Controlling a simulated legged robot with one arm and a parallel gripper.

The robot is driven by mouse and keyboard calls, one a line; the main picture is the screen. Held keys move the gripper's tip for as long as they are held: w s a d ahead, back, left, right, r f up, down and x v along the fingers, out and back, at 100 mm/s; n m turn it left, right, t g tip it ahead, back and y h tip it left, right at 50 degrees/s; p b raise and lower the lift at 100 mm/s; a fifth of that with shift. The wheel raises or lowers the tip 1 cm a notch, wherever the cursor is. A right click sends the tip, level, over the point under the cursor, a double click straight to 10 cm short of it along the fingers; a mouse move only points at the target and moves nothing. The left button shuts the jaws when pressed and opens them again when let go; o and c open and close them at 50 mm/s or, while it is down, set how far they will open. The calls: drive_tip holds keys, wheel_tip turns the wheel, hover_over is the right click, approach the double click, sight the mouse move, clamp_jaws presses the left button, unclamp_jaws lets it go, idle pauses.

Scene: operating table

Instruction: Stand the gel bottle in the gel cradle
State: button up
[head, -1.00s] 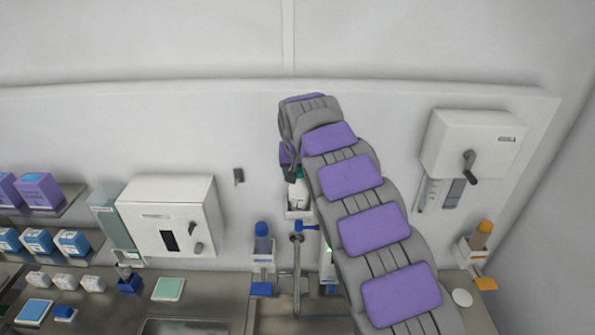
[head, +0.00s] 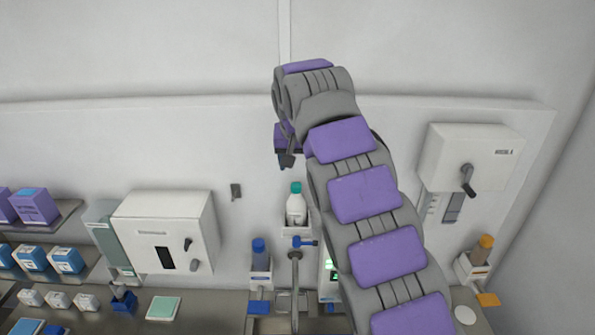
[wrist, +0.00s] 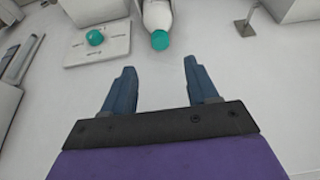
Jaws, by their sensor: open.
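The white bottle with a teal cap (head: 296,208), which I take to be the gel bottle, stands upright in a small white wall holder (head: 295,232), apparently the gel cradle. Its base is hidden by the holder's front. My gripper (head: 287,160) is above and slightly left of the cap, apart from it. In the wrist view my gripper (wrist: 160,78) has its two blue-grey fingers spread with nothing between them. The bottle (wrist: 157,14) shows beyond the fingertips, cap towards me.
A blue-capped bottle (head: 259,255) stands in a holder to the left, an orange-capped bottle (head: 482,250) at far right. White dispensers (head: 165,232) and (head: 470,158) hang on the wall. A blue-handled tap (head: 302,242) is below the holder. The wall above is clear.

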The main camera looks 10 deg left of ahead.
drive_tip(key=shift+s+r, duration=0.1)
drive_tip(key=shift+r, duration=0.1)
drive_tip(key=shift+d, duration=0.1)
drive_tip(key=s+d+f+m+g+h, duration=0.1)
drive_tip(key=s+d+f, duration=0.1)
drive_tip(key=s+d, duration=0.8)
drive_tip(key=s+d+f+m+g+h, duration=0.15)
drive_tip(key=s+d, duration=0.55)
drive_tip(key=d, duration=0.7)
drive_tip(key=s+d+f+g, duration=0.1)
drive_tip(key=s+f, duration=0.3)
drive_tip(key=s, duration=0.5)
drive_tip(key=s+d+f+g+y, duration=0.1)
drive_tip(key=s+d+f, duration=0.2)
drive_tip(key=s, duration=0.7)
drive_tip(key=s+d+f+g, duration=0.1)
drive_tip(key=s+d+f, duration=0.2)
drive_tip(key=s, duration=0.6)
wheel_tip(320, 180, down, 3)
drive_tip(key=shift+s+r, duration=0.2)
